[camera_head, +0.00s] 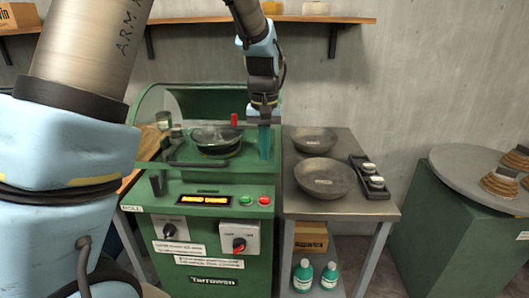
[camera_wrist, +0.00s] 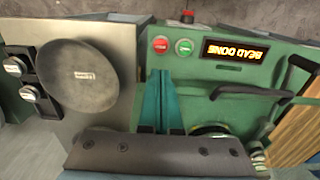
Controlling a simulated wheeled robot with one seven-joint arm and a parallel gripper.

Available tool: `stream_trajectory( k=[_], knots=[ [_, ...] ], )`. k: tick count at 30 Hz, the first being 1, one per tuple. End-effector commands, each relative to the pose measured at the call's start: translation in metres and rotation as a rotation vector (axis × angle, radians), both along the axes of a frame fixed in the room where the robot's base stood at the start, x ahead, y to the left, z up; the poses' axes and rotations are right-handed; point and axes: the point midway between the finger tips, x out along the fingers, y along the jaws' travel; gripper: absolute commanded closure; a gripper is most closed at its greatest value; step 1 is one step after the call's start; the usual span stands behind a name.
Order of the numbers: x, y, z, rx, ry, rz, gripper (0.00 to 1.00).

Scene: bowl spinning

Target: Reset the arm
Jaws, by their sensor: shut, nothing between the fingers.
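My gripper (camera_head: 264,155) hangs fingers-down over the right side of the green machine (camera_head: 210,190), near the side table. Its two teal fingers are together with nothing between them. In the wrist view my gripper (camera_wrist: 158,80) shows the same closed fingers, in front of the machine's green panel. My arm comes down from the top of the head view. I cannot tell the exact gap between the fingertips and the machine.
A round dark piece (camera_head: 216,138) sits on the machine under a raised clear guard. The lit display (camera_wrist: 236,52) reads "BEAD DONE". Two grey bowls (camera_head: 325,178) (camera_head: 313,140) stand on the side table (camera_head: 350,208). A wall shelf (camera_head: 330,19) is behind my arm. A green pedestal (camera_head: 465,230) stands right.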

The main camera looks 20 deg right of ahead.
Motion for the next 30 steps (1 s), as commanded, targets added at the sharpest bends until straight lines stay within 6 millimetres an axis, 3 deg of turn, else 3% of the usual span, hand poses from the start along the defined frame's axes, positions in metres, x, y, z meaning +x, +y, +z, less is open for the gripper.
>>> stream_trajectory(
  k=[13,16,20,23,27,30],
  knots=[
    [0.000,0.001,0.000,0.000,0.000,0.002,1.00],
    [0.005,0.016,0.001,-0.005,-0.003,0.020,1.00],
    [0.014,0.069,0.002,-0.016,-0.013,0.078,1.00],
    [0.014,0.128,0.003,-0.029,-0.030,0.142,1.00],
    [-0.002,0.206,0.001,-0.039,-0.061,0.222,1.00],
    [-0.021,0.250,-0.002,-0.040,-0.083,0.270,1.00]
  ],
)
